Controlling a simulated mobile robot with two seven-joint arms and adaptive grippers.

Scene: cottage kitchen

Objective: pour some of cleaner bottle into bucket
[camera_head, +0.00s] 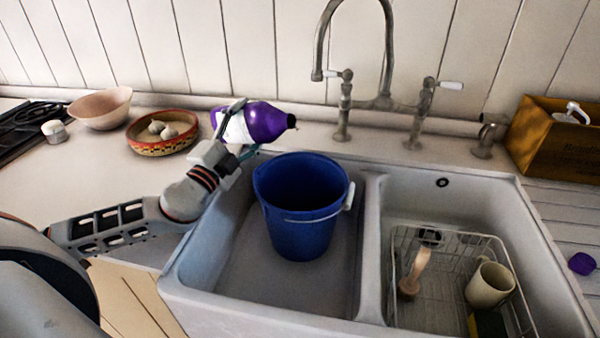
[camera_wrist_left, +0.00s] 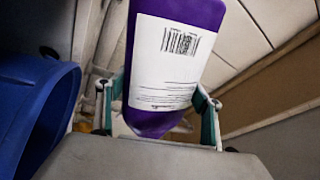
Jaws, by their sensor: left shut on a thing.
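A purple cleaner bottle (camera_head: 265,122) with a white label is held by my left gripper (camera_head: 236,128). The bottle lies nearly on its side, its dark mouth pointing right, above and behind the far left rim of the bucket. In the left wrist view the bottle (camera_wrist_left: 178,60) sits between the fingers of the left gripper (camera_wrist_left: 160,105), label facing the camera. A blue bucket (camera_head: 303,232) stands upright in the left sink basin, its handle hanging at the front. The bucket (camera_wrist_left: 38,110) also shows at the left of the wrist view. No liquid stream is visible.
A tall tap (camera_head: 388,60) rises behind the sink. The right basin holds a wire rack (camera_head: 440,290) with a brush and a mug (camera_head: 490,285). A purple cap (camera_head: 582,263) lies on the right drainboard. Bowls (camera_head: 162,148) stand at left, a wooden box (camera_head: 553,140) at right.

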